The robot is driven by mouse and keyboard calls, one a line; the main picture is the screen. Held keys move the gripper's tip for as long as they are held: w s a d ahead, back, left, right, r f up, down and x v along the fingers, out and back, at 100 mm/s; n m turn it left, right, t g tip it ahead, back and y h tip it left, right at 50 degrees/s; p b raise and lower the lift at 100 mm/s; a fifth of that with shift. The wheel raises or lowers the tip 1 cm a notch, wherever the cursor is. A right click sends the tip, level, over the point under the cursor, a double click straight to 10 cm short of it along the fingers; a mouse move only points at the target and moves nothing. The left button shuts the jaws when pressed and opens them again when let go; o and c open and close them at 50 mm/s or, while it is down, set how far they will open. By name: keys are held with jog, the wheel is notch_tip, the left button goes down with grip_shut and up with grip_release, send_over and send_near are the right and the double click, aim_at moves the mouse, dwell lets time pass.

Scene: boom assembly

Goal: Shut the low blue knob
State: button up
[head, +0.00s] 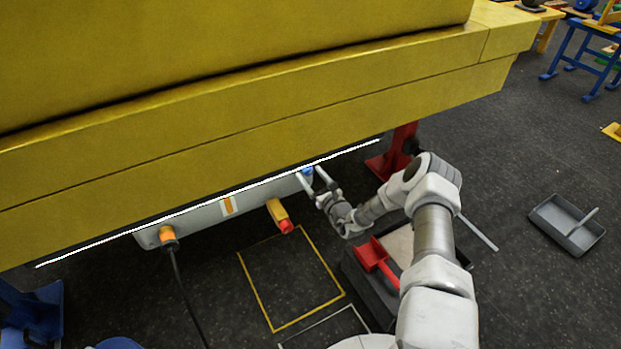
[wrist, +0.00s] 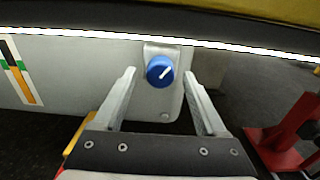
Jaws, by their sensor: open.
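The low blue knob (wrist: 160,71) is on the right end of a grey box under the yellow boom. It is round, with a white pointer mark slanting to the upper right. In the head view the knob (head: 307,171) shows small between my fingertips. My gripper (wrist: 159,78) is open, with one finger on each side of the knob in the wrist view. I see gaps between the fingers and the knob; I cannot tell how far the fingertips are from the panel. In the head view my gripper (head: 311,176) reaches up to the box's right end.
The yellow boom (head: 250,110) hangs low right above the grey box (head: 200,215). A yellow-and-red part (head: 280,216) juts from the box left of my gripper. A black cable (head: 183,290) hangs from an orange plug. A red stand (head: 398,150) is close on the right.

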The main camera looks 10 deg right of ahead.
jog(key=shift+w+a, duration=0.1)
jog(key=shift+w, duration=0.35)
jog(key=shift+c, duration=0.3)
grip_shut()
